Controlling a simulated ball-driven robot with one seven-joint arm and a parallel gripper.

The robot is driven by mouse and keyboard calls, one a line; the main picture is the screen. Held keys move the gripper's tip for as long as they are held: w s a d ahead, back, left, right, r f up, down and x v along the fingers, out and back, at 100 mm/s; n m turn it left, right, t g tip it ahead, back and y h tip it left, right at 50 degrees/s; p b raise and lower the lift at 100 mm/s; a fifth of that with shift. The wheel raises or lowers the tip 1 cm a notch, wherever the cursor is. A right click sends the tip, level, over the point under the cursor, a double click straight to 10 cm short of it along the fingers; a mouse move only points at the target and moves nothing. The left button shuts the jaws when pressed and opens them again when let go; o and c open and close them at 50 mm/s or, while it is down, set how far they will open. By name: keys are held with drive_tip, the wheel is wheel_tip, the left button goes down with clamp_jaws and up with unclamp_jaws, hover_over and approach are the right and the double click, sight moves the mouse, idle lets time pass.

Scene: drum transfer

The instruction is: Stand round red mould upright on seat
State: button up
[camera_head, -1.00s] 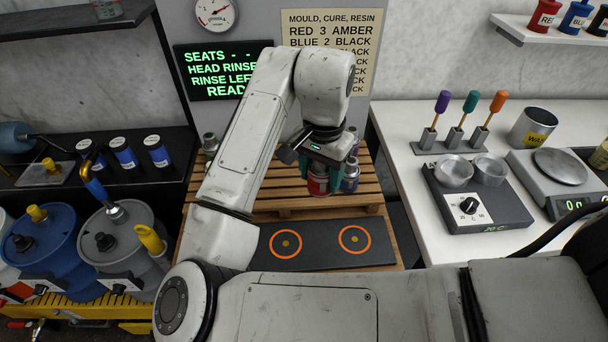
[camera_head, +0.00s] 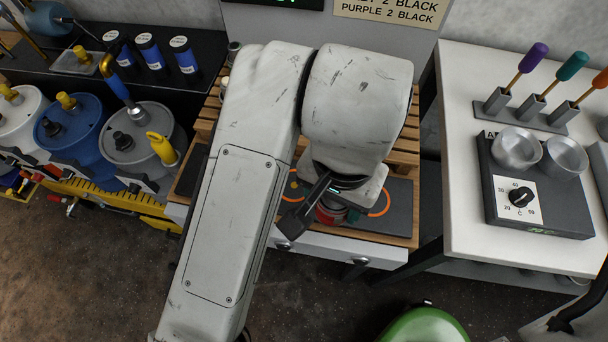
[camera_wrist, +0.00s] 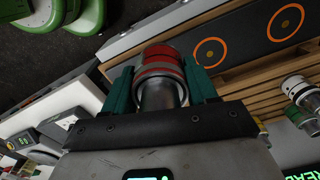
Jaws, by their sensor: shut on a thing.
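My gripper (camera_wrist: 160,88) is shut on the round red mould (camera_wrist: 160,55), a metal cylinder with a red banded end, held between the teal fingers in the wrist view. In the head view the red mould (camera_head: 330,212) shows only in part below my wrist, near the black seat plate. The plate (camera_head: 398,200) has orange rings; one ring (camera_head: 379,204) shows beside the mould and the other is mostly hidden by my arm. In the wrist view the plate (camera_wrist: 240,42) shows both rings, apart from the mould. I cannot tell the mould's height above the plate.
A slatted wooden pallet (camera_head: 405,150) lies behind the plate, with metal cylinders (camera_wrist: 298,90) on it. A white bench (camera_head: 465,100) with a hotplate (camera_head: 530,195) stands at the right. Drums (camera_head: 140,140) stand at the left. A green round object (camera_head: 425,325) is on the floor in front.

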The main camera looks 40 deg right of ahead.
drive_tip(key=shift+s+a+f, duration=0.1)
drive_tip(key=shift+s+f, duration=0.05)
drive_tip(key=shift+s, duration=0.4)
drive_tip(key=w+d+f, duration=0.1)
drive_tip(key=w+f, duration=0.2)
drive_tip(key=w, duration=0.1)
drive_tip(key=w+f+p, duration=0.1)
drive_tip(key=w+f, duration=0.2)
drive_tip(key=w, duration=0.1)
drive_tip(key=w+d+f, duration=0.1)
drive_tip(key=w+f, duration=0.2)
drive_tip(key=w, duration=0.1)
drive_tip(key=shift+w+d, duration=0.3)
drive_tip(key=shift+w, duration=0.05)
drive_tip(key=shift+w+f, duration=0.25)
drive_tip(key=shift+f, duration=0.05)
drive_tip(key=shift+w+f+p, duration=0.15)
drive_tip(key=shift+f+p, duration=0.15)
drive_tip(key=shift+f, duration=1.4)
drive_tip(key=shift+f, duration=0.2)
drive_tip(key=o, duration=1.3)
